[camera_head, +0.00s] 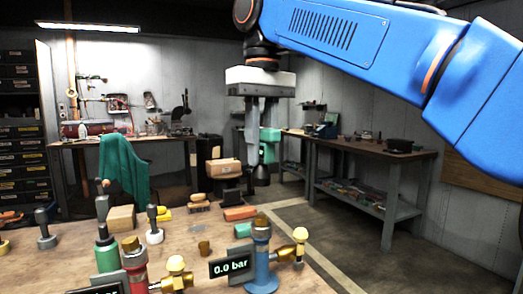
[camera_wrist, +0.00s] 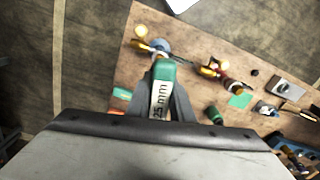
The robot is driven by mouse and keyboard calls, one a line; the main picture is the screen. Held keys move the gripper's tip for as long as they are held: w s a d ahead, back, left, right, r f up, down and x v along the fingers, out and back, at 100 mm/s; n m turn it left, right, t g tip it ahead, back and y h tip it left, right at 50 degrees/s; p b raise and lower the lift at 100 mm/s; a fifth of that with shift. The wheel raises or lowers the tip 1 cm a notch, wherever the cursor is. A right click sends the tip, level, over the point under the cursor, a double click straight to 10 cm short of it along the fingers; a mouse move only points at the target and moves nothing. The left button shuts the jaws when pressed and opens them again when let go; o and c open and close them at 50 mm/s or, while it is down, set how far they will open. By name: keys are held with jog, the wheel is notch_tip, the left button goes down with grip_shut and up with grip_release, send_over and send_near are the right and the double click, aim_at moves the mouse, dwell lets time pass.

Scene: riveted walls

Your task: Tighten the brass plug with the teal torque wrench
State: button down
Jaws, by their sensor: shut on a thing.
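My gripper (camera_head: 262,125) is shut on a teal tool marked "25 mm" (camera_head: 269,140), held upright above the bench's far edge. Its dark lower end hangs clear of the bench. In the wrist view, the teal tool (camera_wrist: 164,72) sits between the fingers and hides part of what lies beyond. A blue valve stand (camera_head: 261,262) has a brass-coloured top (camera_head: 261,221) and a "0.0 bar" display. A red valve stand (camera_head: 134,270) also has a brass-coloured top (camera_head: 130,243). I cannot tell which top is the plug.
A green-handled tool (camera_head: 106,253) stands beside the red stand. Grey-handled tools, a wooden block (camera_head: 122,219) and small blocks lie on the bench (camera_head: 190,255). A chair with a teal cloth (camera_head: 123,168) stands behind. Open floor lies right of the bench.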

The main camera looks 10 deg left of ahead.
aim_at(262, 175)
jog(key=shift+f, duration=0.1)
jog(key=shift+s+f, duration=0.1)
jog(key=shift+f, duration=2.7)
jog(key=shift+f, duration=1.35)
jog(key=shift+m, duration=1)
jog(key=shift+r, duration=1.5)
jog(key=shift+r, duration=2)
